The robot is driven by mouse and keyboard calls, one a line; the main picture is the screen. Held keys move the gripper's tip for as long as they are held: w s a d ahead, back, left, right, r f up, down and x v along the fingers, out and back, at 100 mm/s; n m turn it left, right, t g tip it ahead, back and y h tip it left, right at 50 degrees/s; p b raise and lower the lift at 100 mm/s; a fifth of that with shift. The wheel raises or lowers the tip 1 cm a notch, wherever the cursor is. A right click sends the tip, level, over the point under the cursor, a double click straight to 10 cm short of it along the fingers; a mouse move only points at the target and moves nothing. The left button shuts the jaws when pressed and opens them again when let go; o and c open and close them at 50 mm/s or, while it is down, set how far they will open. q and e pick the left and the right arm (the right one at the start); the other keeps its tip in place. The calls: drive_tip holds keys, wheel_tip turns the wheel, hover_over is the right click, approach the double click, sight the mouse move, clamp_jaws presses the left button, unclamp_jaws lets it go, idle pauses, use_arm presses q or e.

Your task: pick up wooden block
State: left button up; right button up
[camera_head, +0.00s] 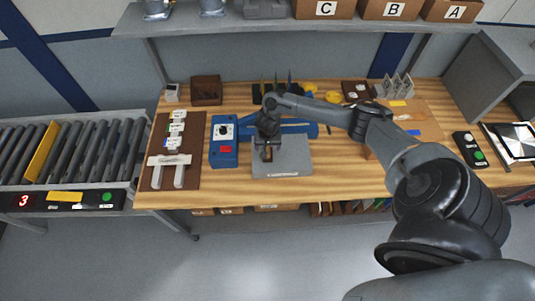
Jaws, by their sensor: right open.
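My right arm reaches in from the right, and its gripper (267,154) points down over the left part of a grey plate (296,162) on the workbench. The gripper is open. A small brown patch, which looks like the wooden block (268,153), shows between its fingers. The fingers hide most of it, and I cannot tell whether they touch it. My left gripper is not in view.
A blue device (223,142) stands just left of the grey plate. A brown mat (158,177) with white parts lies further left. A dark brown box (206,90) stands at the back. A shelf (255,22) with lettered boxes hangs above. The bench front is clear.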

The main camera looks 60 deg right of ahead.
sight(268, 149)
drive_tip(key=shift+f, duration=0.4)
drive_tip(key=shift+w+d+f+b, duration=0.1)
drive_tip(key=shift+d+f, duration=0.05)
drive_tip(key=shift+f, duration=0.65)
drive_tip(key=shift+w+d+f+b, duration=0.1)
drive_tip(key=shift+d+f, duration=0.05)
drive_tip(key=shift+f, duration=0.6)
drive_tip(key=shift+w+d+f+b, duration=0.1)
drive_tip(key=shift+d+f, duration=0.05)
drive_tip(key=shift+f, duration=0.65)
drive_tip(key=c, duration=1.2)
